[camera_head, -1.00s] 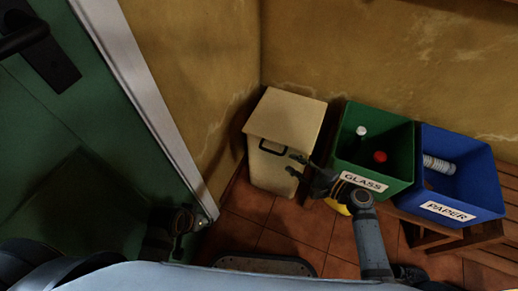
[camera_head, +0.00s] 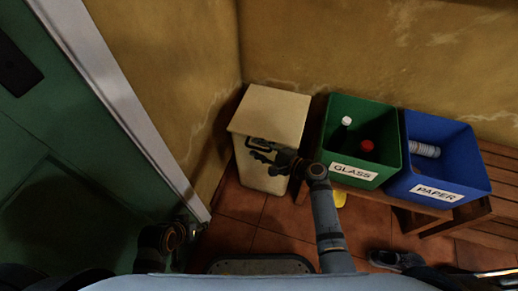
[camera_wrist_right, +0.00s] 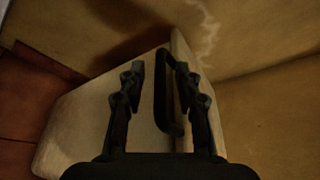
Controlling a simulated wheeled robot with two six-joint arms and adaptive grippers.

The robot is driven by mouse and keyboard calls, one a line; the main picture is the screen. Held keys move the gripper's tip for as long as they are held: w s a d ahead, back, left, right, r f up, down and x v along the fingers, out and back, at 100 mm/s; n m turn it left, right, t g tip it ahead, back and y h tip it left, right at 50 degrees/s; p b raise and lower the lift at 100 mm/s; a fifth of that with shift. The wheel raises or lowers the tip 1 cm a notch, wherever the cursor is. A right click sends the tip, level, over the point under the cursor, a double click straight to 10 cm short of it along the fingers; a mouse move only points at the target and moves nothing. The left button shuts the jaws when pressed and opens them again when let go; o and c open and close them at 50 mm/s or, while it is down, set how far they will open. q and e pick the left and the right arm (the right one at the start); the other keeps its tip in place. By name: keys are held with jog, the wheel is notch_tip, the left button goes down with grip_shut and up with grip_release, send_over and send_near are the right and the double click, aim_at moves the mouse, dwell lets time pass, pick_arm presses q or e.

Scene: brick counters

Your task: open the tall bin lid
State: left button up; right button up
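The tall beige bin (camera_head: 262,178) stands in the corner by the wall, its flat lid (camera_head: 272,112) shut. A dark handle (camera_wrist_right: 165,95) on the bin's front shows in the right wrist view; in the head view my gripper mostly covers it. My right gripper (camera_head: 261,153) is at the bin's front, just below the lid edge. In the right wrist view the fingers of this gripper (camera_wrist_right: 164,82) are open, with the handle between them, nearer the right finger. I cannot tell whether they touch. My left gripper (camera_head: 186,230) is low by the door frame, dark and partly hidden.
A green GLASS bin (camera_head: 330,120) with bottles and a blue PAPER bin (camera_head: 470,165) with a can-like item stand on a wooden bench (camera_head: 460,215) to the right. A green door (camera_head: 60,150) with a pale frame (camera_head: 130,110) is at left. Tiled floor (camera_head: 285,222) lies in front.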

grip_shut()
jog(key=shift+r, duration=0.15)
